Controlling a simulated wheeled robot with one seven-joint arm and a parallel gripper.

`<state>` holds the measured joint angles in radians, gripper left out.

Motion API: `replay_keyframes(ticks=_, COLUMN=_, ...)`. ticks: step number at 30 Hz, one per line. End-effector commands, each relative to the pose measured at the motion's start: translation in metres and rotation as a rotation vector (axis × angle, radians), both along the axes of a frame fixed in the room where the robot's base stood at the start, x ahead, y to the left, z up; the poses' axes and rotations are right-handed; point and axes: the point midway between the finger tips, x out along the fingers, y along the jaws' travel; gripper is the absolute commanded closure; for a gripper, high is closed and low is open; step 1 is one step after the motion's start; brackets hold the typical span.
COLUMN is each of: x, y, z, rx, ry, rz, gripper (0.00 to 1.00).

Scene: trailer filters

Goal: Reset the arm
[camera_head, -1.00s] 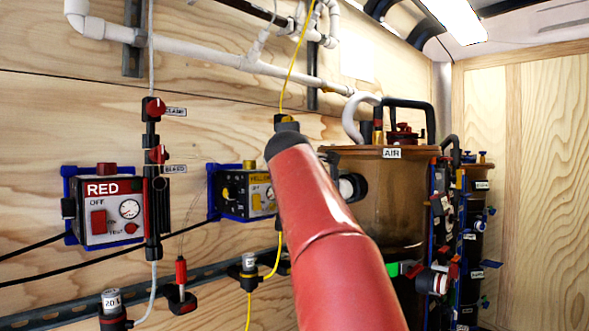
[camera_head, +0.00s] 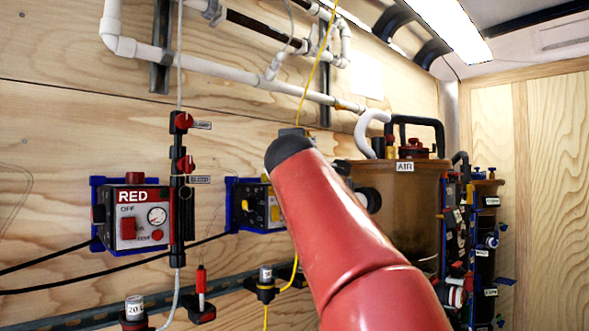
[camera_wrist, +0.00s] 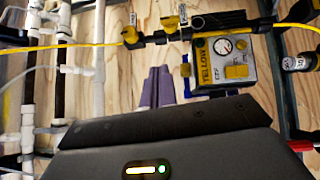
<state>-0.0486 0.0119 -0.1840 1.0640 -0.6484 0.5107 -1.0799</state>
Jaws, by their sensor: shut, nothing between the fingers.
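My gripper (camera_wrist: 157,87) shows in the wrist view as two purple fingers held together beyond the dark gripper body. It is shut and empty, in front of the plywood wall and apart from the yellow box. In the head view my red arm link reaches up through the middle and hides the gripper.
The RED control box (camera_head: 140,218) hangs on the wall at left. The YELLOW box (camera_wrist: 222,62) is on the wall near my gripper, with a yellow line beside it. The brown AIR tank (camera_head: 400,205) stands behind my arm. White pipes (camera_head: 230,75) run along the wall.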

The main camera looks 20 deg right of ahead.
Motion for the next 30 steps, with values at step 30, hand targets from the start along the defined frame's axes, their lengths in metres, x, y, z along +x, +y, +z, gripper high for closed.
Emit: replay_keyframes(ticks=30, x=-0.142, y=0.068, z=-0.278, rx=0.990, ry=0.304, rz=-0.062, gripper=1.00)
